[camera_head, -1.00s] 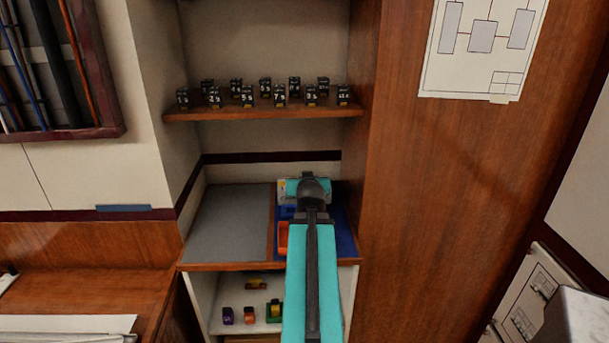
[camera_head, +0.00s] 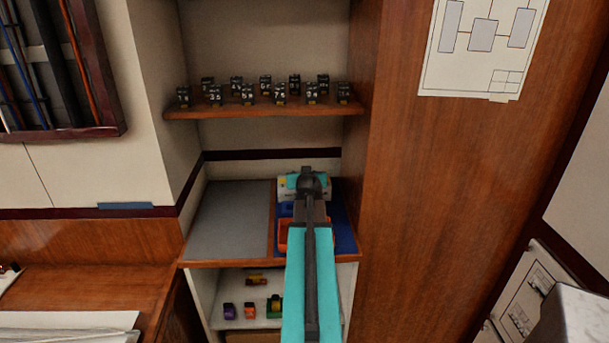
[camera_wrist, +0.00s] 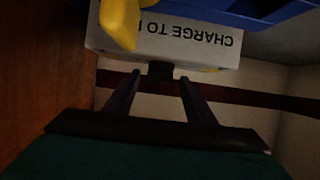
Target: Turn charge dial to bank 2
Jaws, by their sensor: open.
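A white box (camera_head: 287,193) stands at the back of the blue mat (camera_head: 344,232) on the cabinet's middle shelf, partly hidden by my arm. In the wrist view the white box (camera_wrist: 195,42) appears upside down, with the lettering "CHARGE TO" and a cut-off letter. A small dark knob-like part (camera_wrist: 160,70) projects from the box below the lettering; I cannot read its setting. My gripper (camera_wrist: 159,80) is open, its fingers on either side of that dark part; contact cannot be told. In the head view my gripper (camera_head: 311,178) is over the box's front.
An orange tray (camera_head: 283,236) is at the mat's front, under my arm. A yellow part (camera_wrist: 118,22) is close by in the wrist view. Numbered black blocks (camera_head: 249,95) line the upper shelf. The grey mat (camera_head: 230,220) at left is clear.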

